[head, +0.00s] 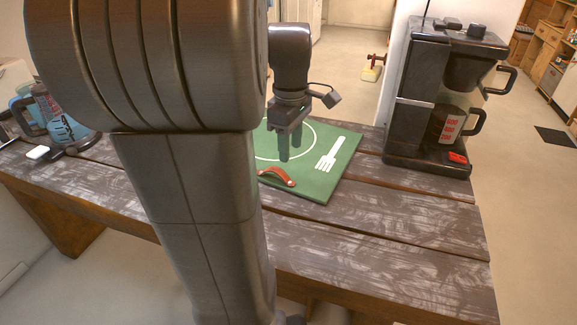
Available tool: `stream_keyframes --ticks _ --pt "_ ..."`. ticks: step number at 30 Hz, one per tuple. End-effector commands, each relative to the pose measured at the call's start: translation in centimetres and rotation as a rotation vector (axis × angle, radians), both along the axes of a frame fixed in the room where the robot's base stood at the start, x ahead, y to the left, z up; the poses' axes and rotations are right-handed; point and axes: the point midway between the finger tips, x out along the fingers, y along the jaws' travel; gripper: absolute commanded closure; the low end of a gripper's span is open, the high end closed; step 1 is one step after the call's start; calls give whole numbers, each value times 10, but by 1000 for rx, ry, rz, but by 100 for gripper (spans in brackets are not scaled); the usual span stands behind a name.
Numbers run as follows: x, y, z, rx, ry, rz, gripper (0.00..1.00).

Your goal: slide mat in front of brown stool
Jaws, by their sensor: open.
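A green mat (316,185) lies on the dark plank table, with a white circle and a white fork shape on it. A brown leather pull (277,176) arches at its near edge. My gripper (290,147) points down above the mat, behind the pull in the picture. Its fingers are apart with nothing between them; whether the tips touch the mat is unclear. My arm hides the mat's left part. I cannot make out a brown stool in this view.
A black coffee maker (425,95) with a glass jug stands at the table's back right. A blue-tinted jug (58,122) and a small white item (38,153) are at the left. The table top (400,250) right of my arm, in front of the mat, is clear.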

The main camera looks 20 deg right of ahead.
Motion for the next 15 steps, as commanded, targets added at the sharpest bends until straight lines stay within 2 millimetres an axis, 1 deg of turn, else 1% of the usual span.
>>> stream_keyframes --ticks 1,6,10,15 --pt "-1 0 -11 1 4 0 56" --pt "-1 0 -44 1 4 0 56" --pt "-1 0 -65 1 4 -1 56" --pt "0 0 -81 0 0 -1 56"
